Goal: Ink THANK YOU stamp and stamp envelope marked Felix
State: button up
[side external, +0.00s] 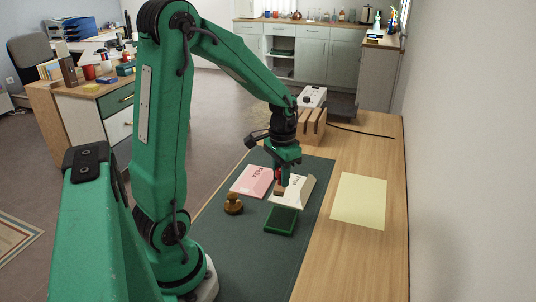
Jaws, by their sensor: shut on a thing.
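My gripper (282,176) points down and is shut on a stamp (280,189) with a red handle and a wooden block. The held stamp is at the left part of the cream envelope (297,196); I cannot tell whether it touches the paper. A pink envelope (249,184) lies just left of it. Both envelopes bear writing too small to read surely. A green ink pad (281,220) lies in front of the cream envelope, near its lower edge. A second stamp (234,204) with a brown wooden knob stands on the mat to the left. No stamp's wording shows.
A dark green mat (250,250) covers part of the wooden table (350,262). A yellow sheet (359,201) lies on the right. A slotted wooden holder (312,127) and a white device (312,97) stand behind my gripper. The front of the mat is clear.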

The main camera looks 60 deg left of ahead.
jog(key=w+a+n, duration=0.1)
jog(key=a+n, duration=0.3)
jog(key=a, duration=0.6)
jog(key=n, duration=0.4)
send_over(249, 172)
jog(key=shift+s+f, duration=0.1)
jog(key=shift+f, duration=0.35)
jog(key=shift+f, duration=0.15)
jog(key=shift+d+f, duration=0.1)
jog(key=shift+f, duration=2.75)
jog(key=shift+f, duration=0.55)
jog(key=shift+r, duration=0.15)
notch_tip(249, 172, up, 7)
